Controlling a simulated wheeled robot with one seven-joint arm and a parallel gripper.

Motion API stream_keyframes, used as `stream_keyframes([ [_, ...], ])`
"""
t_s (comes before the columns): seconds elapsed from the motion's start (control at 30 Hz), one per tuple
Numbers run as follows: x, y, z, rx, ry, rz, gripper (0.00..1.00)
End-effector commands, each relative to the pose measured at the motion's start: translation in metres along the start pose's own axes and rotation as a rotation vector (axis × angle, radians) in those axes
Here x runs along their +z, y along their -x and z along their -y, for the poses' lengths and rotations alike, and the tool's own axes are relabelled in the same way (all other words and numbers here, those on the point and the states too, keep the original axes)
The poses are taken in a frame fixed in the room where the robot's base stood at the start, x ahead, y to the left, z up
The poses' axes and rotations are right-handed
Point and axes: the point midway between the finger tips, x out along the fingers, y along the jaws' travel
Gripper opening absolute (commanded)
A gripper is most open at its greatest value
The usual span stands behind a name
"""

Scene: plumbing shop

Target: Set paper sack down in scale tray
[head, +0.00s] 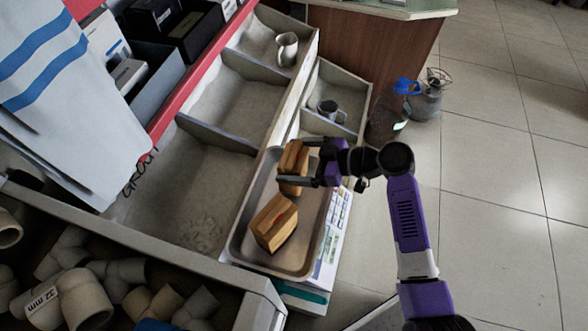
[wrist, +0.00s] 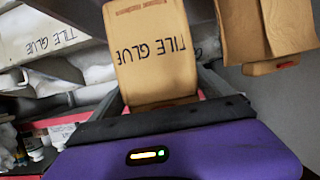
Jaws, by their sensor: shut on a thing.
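My gripper (head: 292,164) is shut on a brown paper sack (head: 292,158) at the far end of the metal scale tray (head: 310,222). In the wrist view this sack (wrist: 155,65) reads "TILE GLUE" upside down and stands between the fingers. A second brown paper sack (head: 273,222) is in the near half of the tray; a brown sack also shows at the right of the wrist view (wrist: 285,30). The held sack is over or in the tray; I cannot tell whether its bottom touches. My gripper hides part of it.
Divided bins lie left of the tray, with metal mugs (head: 287,48) (head: 330,110) in far compartments. Pipe fittings (head: 75,295) fill the near-left bin. A grey canister (head: 425,102) stands on the floor; tiled floor at right is open.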

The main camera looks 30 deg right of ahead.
Motion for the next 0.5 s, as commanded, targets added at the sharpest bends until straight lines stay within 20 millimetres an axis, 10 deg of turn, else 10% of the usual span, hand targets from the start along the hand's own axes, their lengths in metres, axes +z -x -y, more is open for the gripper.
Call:
stream_keyframes([
  [0.5, 0.039, -0.017, -0.001, 0.002, 0.003, -0.005, 0.18],
])
